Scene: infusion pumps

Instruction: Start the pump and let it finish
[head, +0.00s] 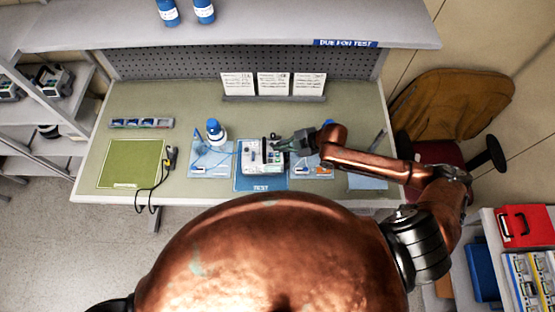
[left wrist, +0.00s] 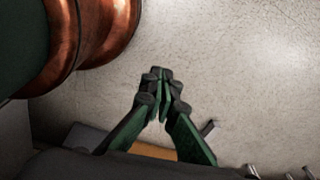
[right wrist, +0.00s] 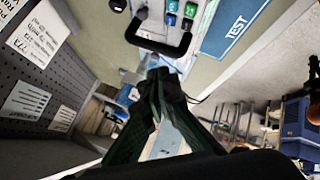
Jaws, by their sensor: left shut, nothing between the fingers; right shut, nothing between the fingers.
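The white pump (head: 250,157) stands on the blue TEST mat (head: 262,184) in the middle of the bench. In the right wrist view the pump's dark handle (right wrist: 186,42) shows at the top, with green and blue buttons (right wrist: 189,10) beyond it. My right gripper (head: 277,144) is shut and empty, over or beside the pump's right side; its fingertips (right wrist: 163,74) point toward the handle. I cannot tell whether they touch it. My left gripper (left wrist: 161,76) is shut and empty above the floor, outside the head view. The pump's screen is too small to read.
A blue-capped bottle (head: 214,131) stands on the light blue mat left of the pump. Another mat (head: 313,171) lies to the right, partly under my right arm. A green mat (head: 130,165) with a cable (head: 168,160) lies at the left. Cards (head: 272,84) stand behind.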

